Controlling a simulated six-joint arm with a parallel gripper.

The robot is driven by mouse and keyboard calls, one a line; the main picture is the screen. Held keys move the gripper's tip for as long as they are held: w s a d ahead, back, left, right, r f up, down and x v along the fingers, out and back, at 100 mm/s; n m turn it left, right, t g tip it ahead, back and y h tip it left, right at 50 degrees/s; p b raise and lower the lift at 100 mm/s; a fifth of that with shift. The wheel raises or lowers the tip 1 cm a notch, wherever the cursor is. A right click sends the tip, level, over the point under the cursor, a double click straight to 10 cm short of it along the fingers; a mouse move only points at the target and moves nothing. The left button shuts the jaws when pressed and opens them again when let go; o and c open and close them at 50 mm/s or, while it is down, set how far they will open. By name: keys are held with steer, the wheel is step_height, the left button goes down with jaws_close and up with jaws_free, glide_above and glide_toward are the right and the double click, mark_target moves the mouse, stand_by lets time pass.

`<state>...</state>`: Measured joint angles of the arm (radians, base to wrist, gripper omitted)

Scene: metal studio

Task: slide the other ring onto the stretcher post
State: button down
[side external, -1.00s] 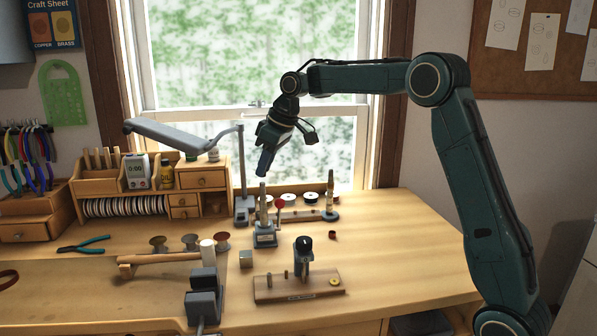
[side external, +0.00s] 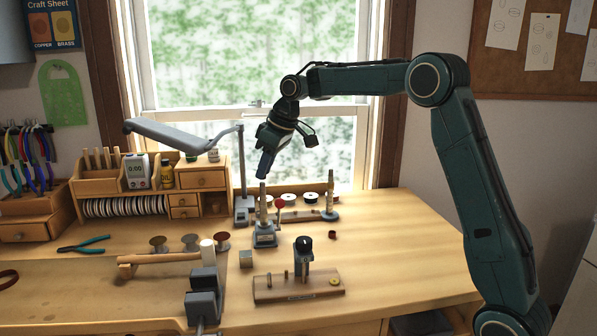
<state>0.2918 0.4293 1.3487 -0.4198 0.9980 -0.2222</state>
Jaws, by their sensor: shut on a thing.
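My gripper (side external: 265,164) points down just above the tip of the ring stretcher's upright post (side external: 263,200). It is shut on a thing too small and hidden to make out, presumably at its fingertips. The stretcher (side external: 265,239) has a grey base and a lever with a red knob (side external: 280,204). I cannot tell whether a ring sits on the post. A second tapered post (side external: 330,190) on a round base stands to the right at the back.
A wooden board (side external: 300,287) with a dark upright tool and small pegs lies in front. A grey vise (side external: 203,295) and a hammer (side external: 160,258) are at left. A lamp arm (side external: 180,137) reaches over the left. The bench's right side (side external: 410,250) is mostly clear.

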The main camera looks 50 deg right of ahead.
mark_target(266, 177)
steer(key=shift+f, duration=1.5)
stand_by(0.3)
steer(key=c, duration=1.2)
jaws_free()
steer(key=v, duration=1.3)
steer(key=shift+s+d+r, duration=0.1)
steer(key=shift+s+r, duration=0.1)
steer(key=shift+r, duration=0.15)
